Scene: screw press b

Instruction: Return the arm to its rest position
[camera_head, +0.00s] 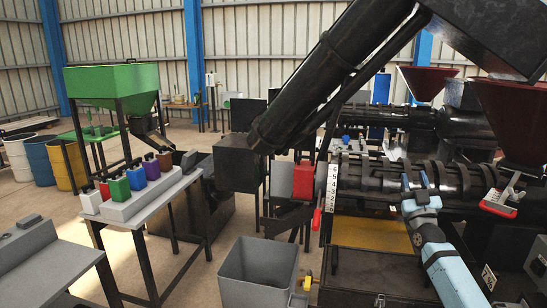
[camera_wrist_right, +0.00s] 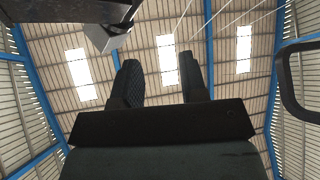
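My right arm (camera_head: 445,262), light blue, comes in from the lower right in the head view. Its right gripper (camera_head: 415,181) points up and away in front of the black press barrel (camera_head: 455,180). I cannot tell from this view whether it touches the barrel. In the right wrist view the two dark fingers of the right gripper (camera_wrist_right: 158,62) stand apart with nothing between them. Roof panels and bright skylights show beyond them. My left arm and left gripper are in neither view.
A red-handled lever (camera_head: 500,205) is right of my gripper. A white number scale (camera_head: 332,182) and a red block (camera_head: 303,180) are to its left. A grey bin (camera_head: 258,282) stands on the floor. A grey table (camera_head: 150,210) holds several coloured containers. A black chute (camera_head: 325,75) hangs overhead.

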